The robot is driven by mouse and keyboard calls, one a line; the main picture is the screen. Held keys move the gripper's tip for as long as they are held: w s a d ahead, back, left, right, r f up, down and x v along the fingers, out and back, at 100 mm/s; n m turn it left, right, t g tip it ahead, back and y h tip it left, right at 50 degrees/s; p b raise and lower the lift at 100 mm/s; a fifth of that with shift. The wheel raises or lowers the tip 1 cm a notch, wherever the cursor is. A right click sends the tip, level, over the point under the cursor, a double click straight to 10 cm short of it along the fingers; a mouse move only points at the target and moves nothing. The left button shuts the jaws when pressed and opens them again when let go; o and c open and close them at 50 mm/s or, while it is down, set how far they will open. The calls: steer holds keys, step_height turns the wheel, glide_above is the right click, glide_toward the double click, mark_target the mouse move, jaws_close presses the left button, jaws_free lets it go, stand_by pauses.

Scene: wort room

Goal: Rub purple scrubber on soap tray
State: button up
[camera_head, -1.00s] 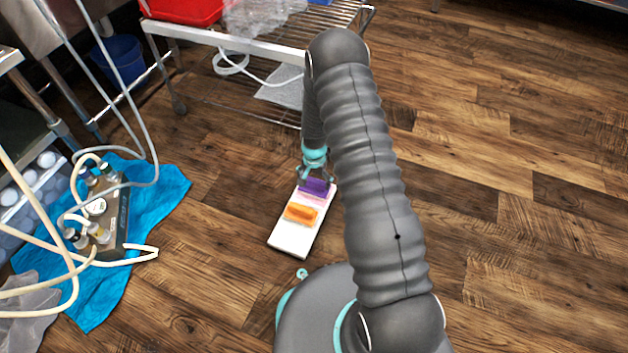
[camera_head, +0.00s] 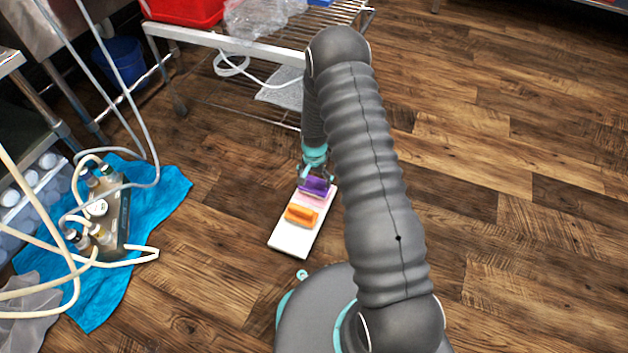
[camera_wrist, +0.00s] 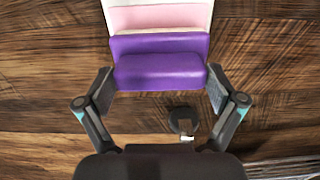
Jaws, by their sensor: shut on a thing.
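The purple scrubber (camera_head: 316,186) is at the far end of a long white tray (camera_head: 288,238) on the floor. It also shows large in the wrist view (camera_wrist: 160,72), between the two fingers. My gripper (camera_head: 315,178) is shut on it from its ends; the wrist view shows the fingers (camera_wrist: 160,88) on either side. A pink strip (camera_wrist: 160,17) lies on the tray beside the scrubber. An orange scrubber (camera_head: 301,214) sits nearer the tray's middle. Whether the purple scrubber's underside touches the tray is hidden.
A wire rack (camera_head: 210,92) stands behind, with a red bin (camera_head: 185,9) on top. At left, a device with hoses (camera_head: 112,215) sits on a blue cloth (camera_head: 160,192). Wooden floor is clear at right.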

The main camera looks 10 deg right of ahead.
mark_target(314, 179)
steer(key=shift+r+p, duration=1.25)
steer(key=shift+r, duration=1.55)
steer(key=shift+f, duration=0.15)
